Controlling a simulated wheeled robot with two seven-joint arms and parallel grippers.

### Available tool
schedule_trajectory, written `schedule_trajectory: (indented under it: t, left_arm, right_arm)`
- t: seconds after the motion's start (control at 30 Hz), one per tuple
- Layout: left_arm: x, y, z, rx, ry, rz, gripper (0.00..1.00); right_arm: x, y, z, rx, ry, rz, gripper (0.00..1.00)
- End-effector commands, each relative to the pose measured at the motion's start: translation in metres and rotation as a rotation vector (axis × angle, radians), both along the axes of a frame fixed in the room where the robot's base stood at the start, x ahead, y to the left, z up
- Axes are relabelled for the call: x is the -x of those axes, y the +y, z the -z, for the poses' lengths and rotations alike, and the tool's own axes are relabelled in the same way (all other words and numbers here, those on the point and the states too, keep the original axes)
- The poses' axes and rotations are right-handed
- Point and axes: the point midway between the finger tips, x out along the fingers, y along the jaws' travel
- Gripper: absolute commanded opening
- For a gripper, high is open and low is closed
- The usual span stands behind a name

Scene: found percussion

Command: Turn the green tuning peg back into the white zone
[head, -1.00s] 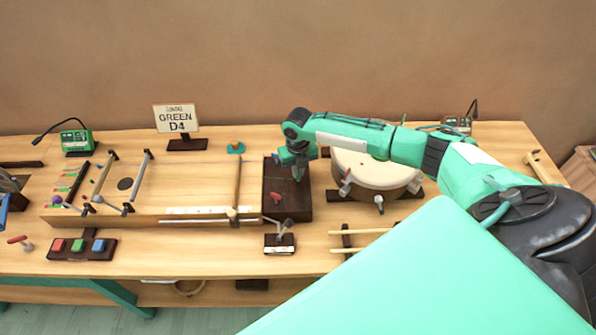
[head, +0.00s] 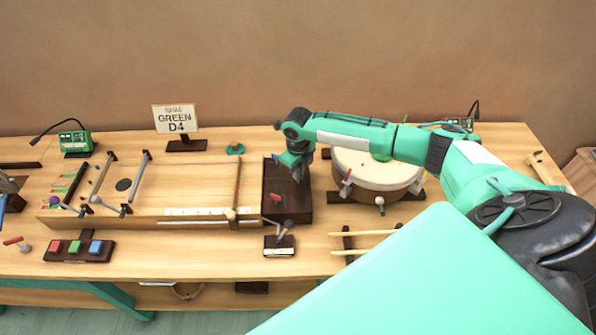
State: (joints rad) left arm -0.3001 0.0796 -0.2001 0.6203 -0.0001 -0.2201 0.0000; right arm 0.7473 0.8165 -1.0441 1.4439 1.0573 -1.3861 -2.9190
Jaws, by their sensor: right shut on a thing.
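My right gripper (head: 295,172) is over the dark block (head: 290,208) at the right end of the wooden string board (head: 190,180). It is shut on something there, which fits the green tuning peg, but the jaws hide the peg. A red peg (head: 275,197) shows on the block just in front of the gripper. A sign (head: 174,118) at the back reads GREEN D4. A small green tuner box (head: 75,140) stands at the back left; its dial is too small to read. I cannot make out the white zone. My left gripper is not in view.
A round drum (head: 365,170) stands right of the block, partly under my right arm. A small dark stand (head: 279,245) is in front of the block, with wooden sticks (head: 360,233) to its right. A base with coloured buttons (head: 80,248) is at front left.

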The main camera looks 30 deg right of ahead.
Motion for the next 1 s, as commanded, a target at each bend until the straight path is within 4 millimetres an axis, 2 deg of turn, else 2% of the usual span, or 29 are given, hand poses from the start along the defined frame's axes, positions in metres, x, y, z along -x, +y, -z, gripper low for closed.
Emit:
schedule_trajectory:
  t: [0.37, 0.4, 0.47, 0.5, 0.8, 1.0]
  left_arm:
    - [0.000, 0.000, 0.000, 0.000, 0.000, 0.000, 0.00]
    - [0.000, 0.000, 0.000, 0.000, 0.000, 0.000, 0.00]
    - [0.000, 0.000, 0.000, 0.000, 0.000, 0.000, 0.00]
    - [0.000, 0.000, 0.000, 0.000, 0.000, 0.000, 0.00]
    - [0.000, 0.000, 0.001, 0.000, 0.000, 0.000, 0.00]
    - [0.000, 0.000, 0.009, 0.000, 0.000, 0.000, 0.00]
  right_arm:
    - [0.001, 0.000, 0.000, 0.001, 0.002, -0.003, 0.00]
    - [0.001, 0.000, 0.000, 0.001, 0.002, -0.003, 0.14]
    - [0.001, 0.000, 0.000, 0.001, 0.002, -0.002, 0.25]
    - [0.001, 0.000, 0.000, 0.001, 0.002, -0.002, 0.28]
    - [0.000, 0.000, -0.002, 0.000, 0.000, -0.002, 0.28]
    - [-0.001, 0.000, -0.026, 0.000, -0.003, -0.004, 0.28]
